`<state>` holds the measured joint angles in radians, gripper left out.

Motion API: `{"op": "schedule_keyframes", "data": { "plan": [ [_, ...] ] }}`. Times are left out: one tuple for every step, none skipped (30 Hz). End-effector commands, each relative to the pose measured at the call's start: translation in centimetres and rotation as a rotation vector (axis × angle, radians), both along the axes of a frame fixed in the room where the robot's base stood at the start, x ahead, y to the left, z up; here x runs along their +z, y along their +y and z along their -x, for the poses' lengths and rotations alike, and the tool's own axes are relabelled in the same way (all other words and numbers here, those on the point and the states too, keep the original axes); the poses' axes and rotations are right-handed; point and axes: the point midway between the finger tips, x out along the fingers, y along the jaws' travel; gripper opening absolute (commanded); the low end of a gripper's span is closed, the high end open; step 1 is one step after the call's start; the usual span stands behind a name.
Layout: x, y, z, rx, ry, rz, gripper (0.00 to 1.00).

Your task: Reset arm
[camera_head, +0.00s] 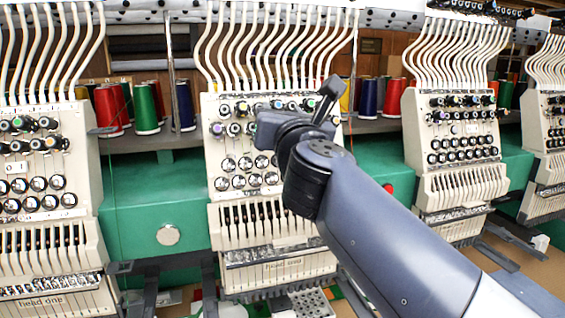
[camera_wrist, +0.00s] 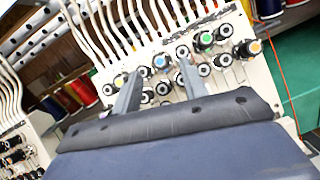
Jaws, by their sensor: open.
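My gripper (camera_head: 328,100) is raised in front of the upper part of the embroidery head labelled "head two" (camera_head: 282,266) in the head view. Its fingers point up and away from my body, and nothing is between them. In the wrist view my gripper (camera_wrist: 158,88) shows two grey fingers standing apart, in front of the tension knobs (camera_wrist: 205,40) of that head. The gap to the head cannot be judged exactly. My arm hides part of the head's right side in the head view.
Another head, "head one" (camera_head: 40,262), stands at the left, and a further head (camera_head: 455,150) at the right. Thread cones, such as a red one (camera_head: 108,110) and a blue one (camera_head: 368,98), stand on a shelf behind. A green machine body (camera_head: 150,205) runs between the heads. White thread tubes (camera_head: 270,45) rise above.

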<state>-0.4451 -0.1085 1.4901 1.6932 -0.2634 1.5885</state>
Motion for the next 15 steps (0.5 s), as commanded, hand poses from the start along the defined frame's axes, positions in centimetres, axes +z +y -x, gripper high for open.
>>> {"op": "schedule_keyframes", "data": {
  "plan": [
    [0.1,0.1,-0.8,-0.002,0.001,0.001,0.41],
    [0.2,0.1,-1.1,-0.002,0.001,0.001,0.41],
    [0.2,0.2,-1.5,-0.002,0.001,0.0,0.41],
    [0.3,0.3,-1.8,-0.002,0.002,-0.001,0.41],
    [0.3,0.3,-2.0,-0.001,0.001,-0.001,0.41],
    [0.4,0.4,-2.3,0.0,0.0,-0.001,0.41],
    [0.4,0.4,-2.5,0.0,0.0,-0.001,0.41],
    [0.4,0.5,-2.6,0.0,0.0,-0.001,0.41],
    [0.4,0.5,-2.8,0.0,0.0,-0.001,0.41],
    [0.5,0.5,-2.8,0.001,0.0,0.001,0.41],
    [0.5,0.4,-2.8,0.002,-0.002,0.005,0.41],
    [0.4,0.4,-2.8,0.004,-0.003,0.009,0.41],
    [0.4,0.4,-2.7,0.004,-0.003,0.011,0.41],
    [0.4,0.4,-2.7,0.004,-0.003,0.012,0.41],
    [0.4,0.4,-2.7,0.005,-0.004,0.012,0.41]
  ]
}}
